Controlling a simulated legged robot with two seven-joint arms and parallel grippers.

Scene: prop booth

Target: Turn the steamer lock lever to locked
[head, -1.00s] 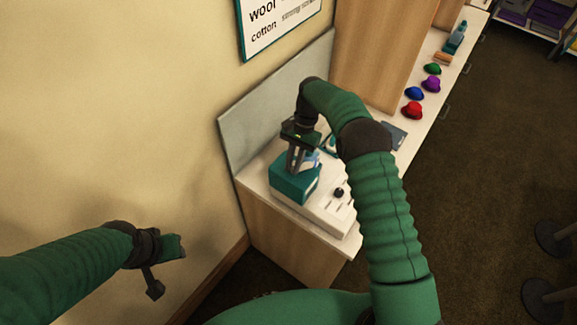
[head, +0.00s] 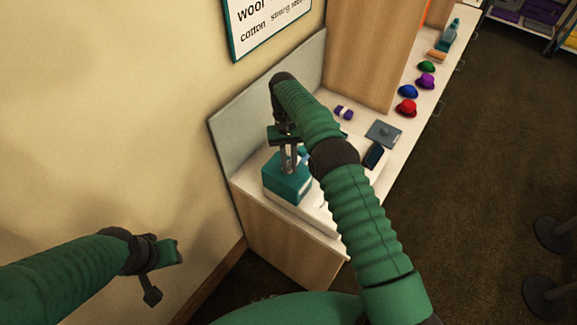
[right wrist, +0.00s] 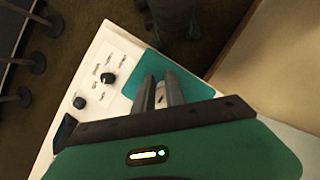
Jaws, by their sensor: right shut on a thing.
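The steamer is a teal box (head: 287,183) on a white base with control knobs, standing on the counter by the wall. It also shows as a teal top in the right wrist view (right wrist: 136,91). My right gripper (head: 290,168) points down onto the top of the teal box. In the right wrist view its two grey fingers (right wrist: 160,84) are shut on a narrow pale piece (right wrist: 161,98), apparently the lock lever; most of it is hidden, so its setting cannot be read. My left gripper (head: 165,268) hangs away from the counter, near the wall; its jaw opening is unclear.
Two dark knobs (right wrist: 108,78) with printed labels sit on the white panel beside the teal box.

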